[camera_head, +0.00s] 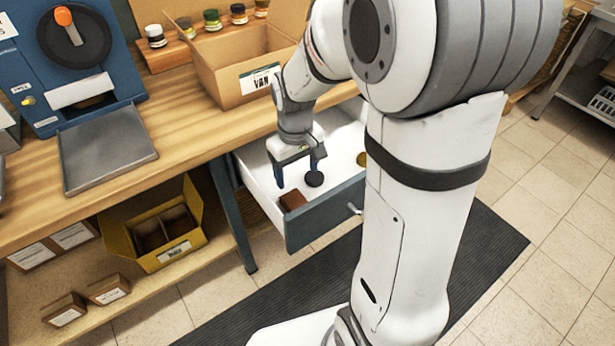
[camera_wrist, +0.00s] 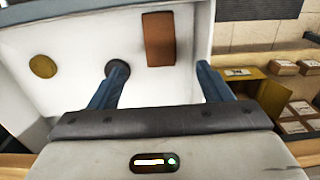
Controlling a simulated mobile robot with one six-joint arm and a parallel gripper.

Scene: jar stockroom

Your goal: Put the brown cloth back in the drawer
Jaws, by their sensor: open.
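The brown cloth (camera_head: 293,199) looks like a small folded brown block. It lies on the white floor of the open drawer (camera_head: 325,217), near the front panel. In the wrist view the cloth (camera_wrist: 159,38) lies just ahead of the fingertips, between their lines and apart from them. My gripper (camera_head: 297,174) is open and empty, pointing down over the drawer. In the wrist view my gripper (camera_wrist: 158,78) shows its two blue fingers spread wide, with the left fingertip overlapping a dark round item (camera_wrist: 118,68). Whether they touch is not clear.
A gold disc (camera_head: 361,159) also lies in the drawer. An open cardboard box (camera_head: 235,75) stands on the wooden bench (camera_head: 185,122) above. A blue machine (camera_head: 80,60) with a metal plate is at left. A yellow bin (camera_head: 155,225) sits on the lower shelf.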

